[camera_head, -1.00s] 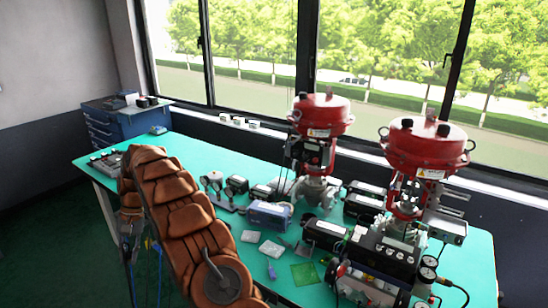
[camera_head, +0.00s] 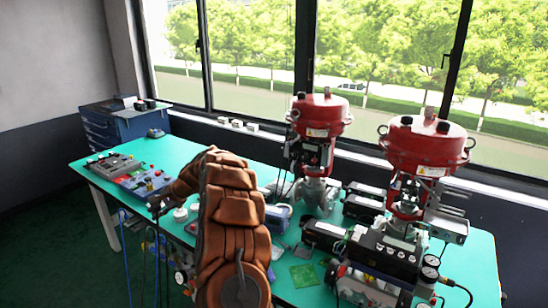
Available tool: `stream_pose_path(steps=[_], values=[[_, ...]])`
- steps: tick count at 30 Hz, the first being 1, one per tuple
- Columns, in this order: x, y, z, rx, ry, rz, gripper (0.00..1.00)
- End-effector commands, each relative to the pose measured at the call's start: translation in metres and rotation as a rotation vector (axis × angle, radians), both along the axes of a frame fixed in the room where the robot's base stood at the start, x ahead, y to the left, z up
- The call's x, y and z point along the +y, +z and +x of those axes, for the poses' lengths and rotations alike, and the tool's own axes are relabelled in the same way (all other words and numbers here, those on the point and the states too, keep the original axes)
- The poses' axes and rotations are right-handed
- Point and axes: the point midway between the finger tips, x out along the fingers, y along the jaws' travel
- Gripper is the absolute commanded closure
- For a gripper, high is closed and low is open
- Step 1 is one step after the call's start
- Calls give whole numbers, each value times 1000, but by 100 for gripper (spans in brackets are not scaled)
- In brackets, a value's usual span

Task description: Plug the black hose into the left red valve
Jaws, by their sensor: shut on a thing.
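The left red valve (camera_head: 320,116) stands upright toward the back of the green table, with a round red top over a grey body. A black hose (camera_head: 156,250) hangs down in front of the table's front edge, among other hoses. My gripper (camera_head: 156,205) is small and dark in the picture, at the top of the hanging black hose and shut on it. It is well to the left of and nearer than the left red valve. My brown padded arm hides part of the table between them. The hose's end and the valve's port cannot be made out.
A second, larger red valve (camera_head: 428,145) stands to the right, with black equipment around it. Control panels (camera_head: 115,163) lie on the table's left end. A blue hose (camera_head: 125,250) hangs at the front edge. A blue cabinet (camera_head: 108,130) stands behind left.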

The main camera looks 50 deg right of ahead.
Motion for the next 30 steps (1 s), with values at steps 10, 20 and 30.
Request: stream_pose_path(steps=[10,20,30], values=[[-76,23,1,-204,-398,-12,100],[-124,37,-8,-309,-610,-58,100],[-156,45,-18,-369,-740,-102,100]])
